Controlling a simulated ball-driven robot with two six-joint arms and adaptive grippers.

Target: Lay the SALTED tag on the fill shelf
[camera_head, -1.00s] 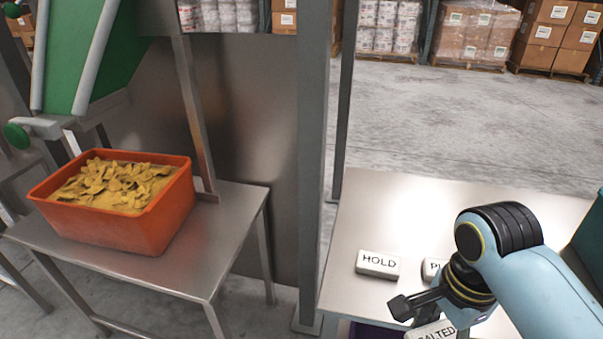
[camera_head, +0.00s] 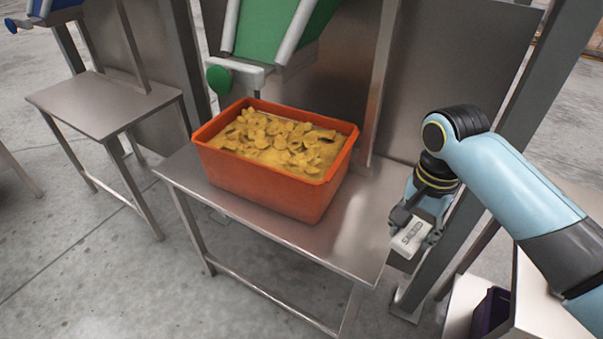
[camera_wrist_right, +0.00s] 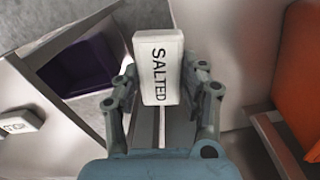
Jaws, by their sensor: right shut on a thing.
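The white SALTED tag (camera_head: 411,238) is held in my right gripper (camera_head: 415,228), at the right edge of the metal fill shelf (camera_head: 345,225). The right wrist view shows the tag (camera_wrist_right: 159,66) upright between the two fingers (camera_wrist_right: 163,100), its black lettering running along its length. On the fill shelf stands an orange crate (camera_head: 265,190) full of yellow chips, under a green chute (camera_head: 275,35). The right part of the shelf, beside the crate, is bare. My left gripper is not in view.
A grey post (camera_head: 510,150) stands just behind my right arm. At lower right is another metal table (camera_head: 540,290) with a dark purple bin (camera_head: 490,312) beside it. The right wrist view shows another white tag (camera_wrist_right: 20,121) on a surface at left. An empty metal table (camera_head: 105,105) is at far left.

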